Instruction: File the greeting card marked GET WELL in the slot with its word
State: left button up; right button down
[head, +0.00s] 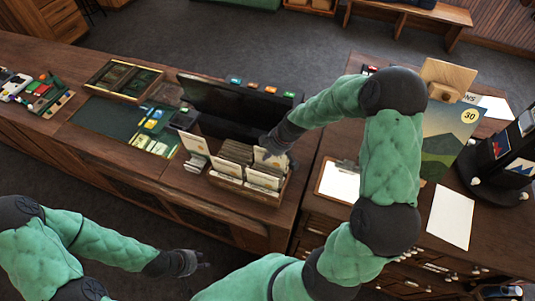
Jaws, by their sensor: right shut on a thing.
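A wooden card rack (240,190) with several slots of cream cards stands on the counter near the middle. The words on its cards are too small to read. My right gripper (271,147) reaches over the rack's back right part and is shut on a cream card (268,159). The card is at the rack's back right; I cannot tell whether its lower edge is inside a slot, and its word is not readable. My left gripper (196,263) hangs low in front of the counter, away from the rack; its finger opening is unclear.
A dark monitor (225,100) stands behind the rack. A clipboard (338,181) lies right of it, partly behind my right arm. A green mat (100,118) and small trays lie to the left. A landscape poster (445,140) and a dark display stand (500,160) are at right.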

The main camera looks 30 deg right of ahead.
jog(key=shift+f+b, duration=1.6)
jog(key=shift+f, duration=0.05)
jog(key=c, duration=1.3)
grip_release()
jog(key=shift+r, duration=0.1)
jog(key=v, duration=1.2)
jog(key=shift+d, duration=0.1)
